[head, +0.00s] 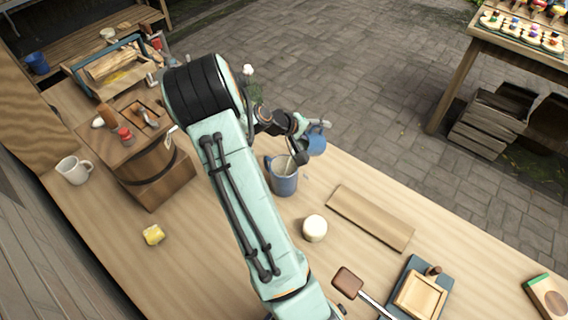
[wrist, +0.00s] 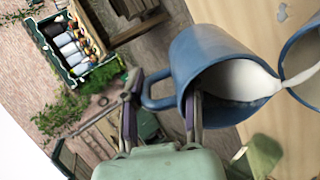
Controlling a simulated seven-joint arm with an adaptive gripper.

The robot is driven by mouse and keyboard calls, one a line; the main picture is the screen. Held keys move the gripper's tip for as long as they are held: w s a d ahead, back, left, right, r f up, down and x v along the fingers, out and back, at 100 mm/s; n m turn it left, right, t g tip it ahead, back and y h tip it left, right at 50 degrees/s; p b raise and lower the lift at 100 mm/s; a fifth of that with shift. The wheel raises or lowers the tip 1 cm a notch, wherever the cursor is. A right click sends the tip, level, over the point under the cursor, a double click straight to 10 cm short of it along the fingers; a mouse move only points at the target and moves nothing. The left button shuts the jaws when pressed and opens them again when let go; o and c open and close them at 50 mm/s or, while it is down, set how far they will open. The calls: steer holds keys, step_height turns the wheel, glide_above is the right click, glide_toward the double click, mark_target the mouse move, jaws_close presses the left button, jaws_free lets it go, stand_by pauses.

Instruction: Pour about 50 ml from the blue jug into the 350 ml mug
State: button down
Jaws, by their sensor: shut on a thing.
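The blue jug (head: 316,142) is in my gripper (head: 299,128), above the table. In the wrist view my gripper (wrist: 161,108) is shut on the jug's handle, and the jug (wrist: 205,60) is tipped well over to the right. White liquid (wrist: 240,78) lies in it and runs over its lip to the rim of a blue mug (wrist: 290,62), cut off by the picture edge. In the head view the blue mug (head: 284,184) stands upright on the table just below the jug. The mug's fill level and any volume mark cannot be read.
A white mug (head: 74,171) stands at the left. A round white item (head: 314,228) and a wooden board (head: 370,218) lie right of the blue mug. A wooden churn box (head: 150,165) is left of my arm. Small pale spots (wrist: 282,12) show on the table.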

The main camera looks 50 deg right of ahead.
steer(key=shift+w+a+r+g+h, duration=0.1)
steer(key=shift+a+r+g+h, duration=0.15)
steer(key=shift+h, duration=0.25)
steer(key=shift+a+r+g+h, duration=0.15)
steer(key=shift+r+h, duration=0.2)
steer(key=shift+h, duration=0.15)
stand_by(0.4)
steer(key=f+y, duration=0.1)
steer(key=d+t+y, duration=0.1)
steer(key=y, duration=0.1)
steer(key=shift+s+d+f, duration=0.25)
steer(key=shift+s+f, duration=0.1)
steer(key=shift+f, duration=0.05)
steer(key=shift+w+f+t+y, duration=0.1)
steer(key=shift+f+t+y, duration=0.2)
steer(key=shift+f+y, duration=0.2)
steer(key=shift+s+d+f+t+y, duration=0.4)
steer(key=shift+d+f+t+y, duration=0.15)
steer(key=shift+d+f+y, duration=0.7)
steer(key=shift+s+d+f+t+y, duration=0.45)
steer(key=shift+d+f+y, duration=0.45)
steer(key=shift+y, duration=0.65)
steer(key=shift+s+d+f+t+y, duration=0.35)
steer(key=shift+d+f+t+y, duration=0.25)
steer(key=shift+d+f+y, duration=0.65)
steer(key=shift+a+r, duration=0.15)
